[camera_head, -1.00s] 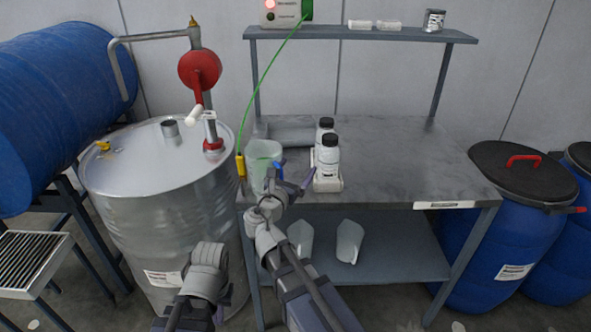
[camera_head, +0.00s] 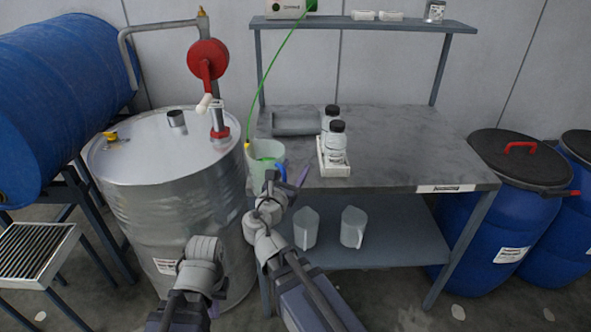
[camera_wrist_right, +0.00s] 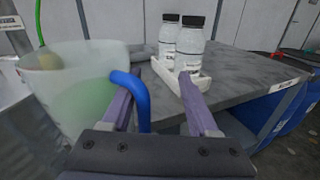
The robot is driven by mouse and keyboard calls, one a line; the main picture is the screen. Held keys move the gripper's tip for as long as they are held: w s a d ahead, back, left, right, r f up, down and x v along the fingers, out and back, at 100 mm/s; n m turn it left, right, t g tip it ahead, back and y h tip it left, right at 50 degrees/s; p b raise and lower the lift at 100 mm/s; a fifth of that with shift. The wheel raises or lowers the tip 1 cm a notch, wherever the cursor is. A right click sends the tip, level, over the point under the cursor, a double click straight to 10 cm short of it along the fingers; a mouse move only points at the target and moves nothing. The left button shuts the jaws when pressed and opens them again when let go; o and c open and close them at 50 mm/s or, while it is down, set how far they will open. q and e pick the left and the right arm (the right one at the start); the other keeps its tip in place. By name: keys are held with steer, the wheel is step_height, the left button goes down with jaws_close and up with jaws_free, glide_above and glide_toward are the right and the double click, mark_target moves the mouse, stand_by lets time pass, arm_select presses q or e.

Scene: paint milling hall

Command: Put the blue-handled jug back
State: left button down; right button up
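The blue-handled jug (camera_head: 268,150) is translucent with green in it and looks upright at the left front corner of the workbench (camera_head: 400,165). Its base is hidden in the head view. Its blue handle (camera_wrist_right: 143,100) faces my right gripper (camera_wrist_right: 165,98). The fingers of this gripper are apart, and the handle shows close to the left finger, with clear space to the right finger. In the head view my right gripper (camera_head: 286,184) is just in front of the jug. My left arm shows low at the left, but its fingertips do not show.
A white tray with two black-capped bottles (camera_head: 336,145) stands right of the jug. A green hose with a yellow end (camera_head: 247,147) reaches the jug's rim. A steel drum (camera_head: 180,215) is at the left. Two pale jugs (camera_head: 353,228) stand on the lower shelf.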

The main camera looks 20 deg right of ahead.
steer(key=shift+s+d, duration=0.1)
steer(key=shift+d, duration=0.05)
jaws_close()
stand_by(0.4)
arm_select(q)
steer(key=shift+s, duration=0.1)
arm_select(e)
steer(key=shift+s, duration=0.1)
stand_by(0.5)
